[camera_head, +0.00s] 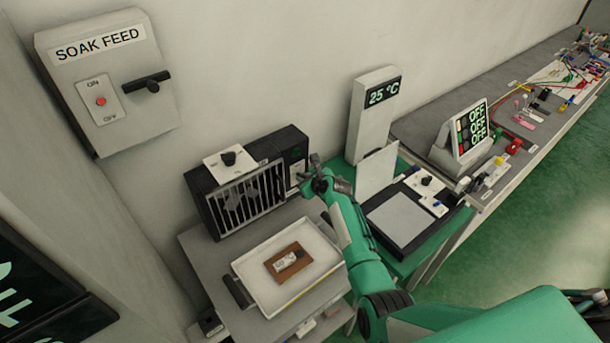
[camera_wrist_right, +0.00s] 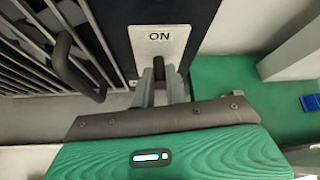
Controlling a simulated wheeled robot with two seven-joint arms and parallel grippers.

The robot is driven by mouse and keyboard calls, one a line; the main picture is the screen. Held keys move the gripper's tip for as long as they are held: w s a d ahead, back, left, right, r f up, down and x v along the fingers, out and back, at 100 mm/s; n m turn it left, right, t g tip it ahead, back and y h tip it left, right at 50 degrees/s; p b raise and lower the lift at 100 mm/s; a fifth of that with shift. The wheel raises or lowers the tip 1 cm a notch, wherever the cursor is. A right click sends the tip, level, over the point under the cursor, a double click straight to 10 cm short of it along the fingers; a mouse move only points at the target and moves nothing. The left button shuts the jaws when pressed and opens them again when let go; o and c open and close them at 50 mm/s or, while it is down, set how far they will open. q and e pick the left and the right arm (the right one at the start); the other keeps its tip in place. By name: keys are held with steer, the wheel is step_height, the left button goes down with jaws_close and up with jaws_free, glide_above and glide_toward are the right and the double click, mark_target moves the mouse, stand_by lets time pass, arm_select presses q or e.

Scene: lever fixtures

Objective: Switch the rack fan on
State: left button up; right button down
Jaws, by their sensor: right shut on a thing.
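A black box with a barred front (camera_head: 250,197) stands on a grey cart by the wall. A light switch plate (camera_head: 297,170) is on the right part of its front. In the right wrist view the plate (camera_wrist_right: 160,42) reads ON at its top. My right gripper (camera_head: 310,182) is at this plate. In the wrist view its two grey fingers (camera_wrist_right: 160,84) are closed around a small dark switch lever (camera_wrist_right: 158,66), just below the ON mark. The fingers hide the plate's lower part. My left gripper is not in view.
A curved handle (camera_wrist_right: 76,68) sticks out from the bars left of my fingers. A white tray (camera_head: 328,252) with a brown block (camera_head: 288,262) is below. A 25 °C display post (camera_head: 372,115) stands to the right. A SOAK FEED box (camera_head: 108,80) hangs at upper left.

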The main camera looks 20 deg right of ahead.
steer(key=shift+w+a+r+g+h, duration=0.15)
steer(key=shift+r+g+h, duration=0.15)
steer(key=shift+g, duration=0.6)
steer(key=shift+w+r+g+h, duration=0.2)
steer(key=shift+r+g, duration=0.1)
steer(key=shift+g, duration=0.6)
steer(key=c, duration=1.4)
jaws_free()
steer(key=shift+c, duration=0.2)
